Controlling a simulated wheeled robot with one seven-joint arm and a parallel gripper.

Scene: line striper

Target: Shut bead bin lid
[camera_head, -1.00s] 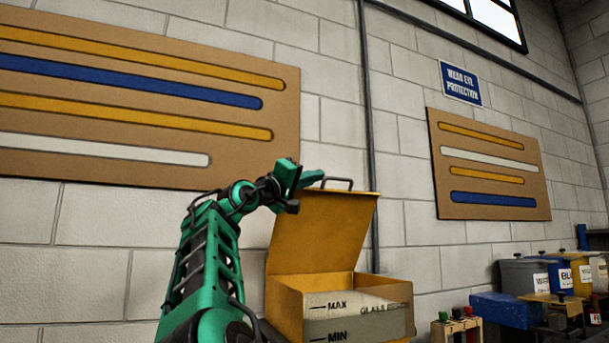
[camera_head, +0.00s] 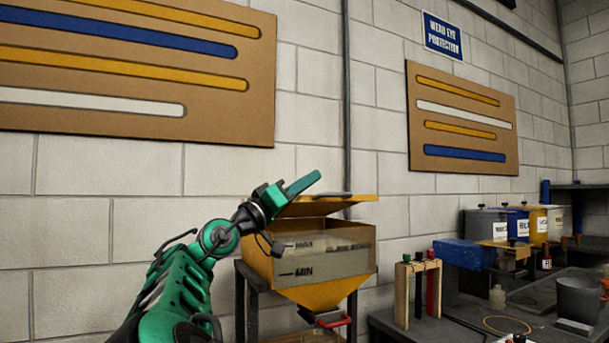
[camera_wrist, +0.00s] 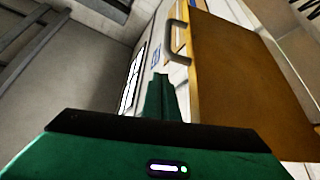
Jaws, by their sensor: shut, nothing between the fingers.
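The bead bin (camera_head: 325,292) is a yellow box with a clear front window marked MAX and MIN, standing on a dark frame by the wall. Its yellow lid (camera_head: 330,208) is tilted low over the top, with a narrow gap beneath it. The lid's grey handle (camera_head: 332,196) is on its upper face. My green gripper (camera_head: 303,184) is shut and empty, just above the lid's left part; whether it touches is unclear. In the wrist view the shut fingers (camera_wrist: 162,95) are beside the lid (camera_wrist: 240,85) and its handle (camera_wrist: 178,42).
A wooden rack (camera_head: 403,296) with colored-capped tubes stands right of the bin on a dark bench (camera_head: 460,325). Behind it are a blue box (camera_head: 460,253) and several labelled containers. A grey bucket (camera_head: 579,298) is at far right. Striped boards hang on the block wall.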

